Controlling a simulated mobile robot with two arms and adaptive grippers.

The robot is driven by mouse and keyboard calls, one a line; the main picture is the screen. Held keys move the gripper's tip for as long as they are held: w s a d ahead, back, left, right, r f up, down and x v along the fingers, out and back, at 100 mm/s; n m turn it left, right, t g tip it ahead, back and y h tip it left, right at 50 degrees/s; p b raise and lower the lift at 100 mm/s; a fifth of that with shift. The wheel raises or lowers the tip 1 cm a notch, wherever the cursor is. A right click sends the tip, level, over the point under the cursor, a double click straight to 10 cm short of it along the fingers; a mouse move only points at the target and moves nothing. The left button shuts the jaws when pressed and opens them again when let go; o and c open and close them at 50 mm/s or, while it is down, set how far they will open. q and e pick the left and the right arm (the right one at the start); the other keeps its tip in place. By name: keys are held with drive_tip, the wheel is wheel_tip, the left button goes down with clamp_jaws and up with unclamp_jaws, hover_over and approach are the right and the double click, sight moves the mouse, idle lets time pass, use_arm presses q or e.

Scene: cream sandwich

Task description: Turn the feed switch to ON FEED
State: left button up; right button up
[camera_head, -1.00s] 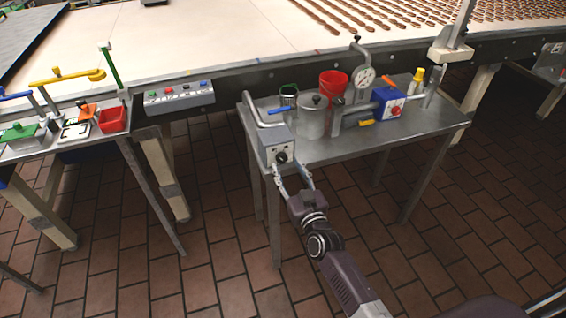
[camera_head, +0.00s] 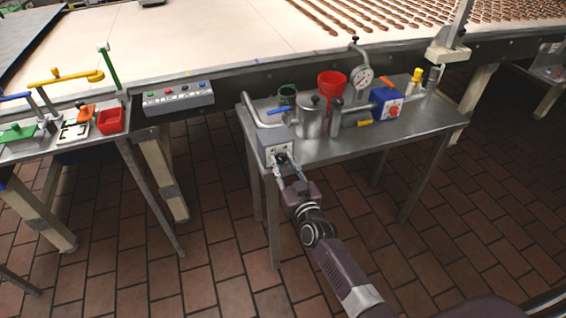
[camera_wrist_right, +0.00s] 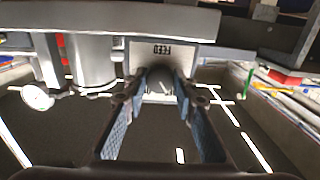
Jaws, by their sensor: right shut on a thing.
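The feed switch is a dark knob (camera_wrist_right: 160,80) on the front of a grey box (camera_head: 271,137) at the left front corner of the small steel table. A plate marked FEED (camera_wrist_right: 162,51) shows behind the knob in the right wrist view. My right gripper (camera_head: 284,163) is at the box front, shut on the knob, with one finger on each side of it in the wrist view (camera_wrist_right: 160,86). The fingers hide part of the knob and the box face, so I cannot read its setting. My left gripper is not in view.
A button panel (camera_head: 178,97) is to the left. The tiled floor in front is clear.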

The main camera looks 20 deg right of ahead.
drive_tip(key=shift+m, duration=1.3)
drive_tip(key=m+b, duration=0.1)
drive_tip(key=m, duration=0.3)
drive_tip(key=shift+m, duration=0.3)
drive_tip(key=m+b, duration=0.1)
drive_tip(key=m, duration=0.5)
drive_tip(key=shift+m, duration=0.4)
drive_tip(key=o, duration=1.2)
drive_tip(key=shift+c, duration=0.2)
drive_tip(key=shift+s, duration=0.1)
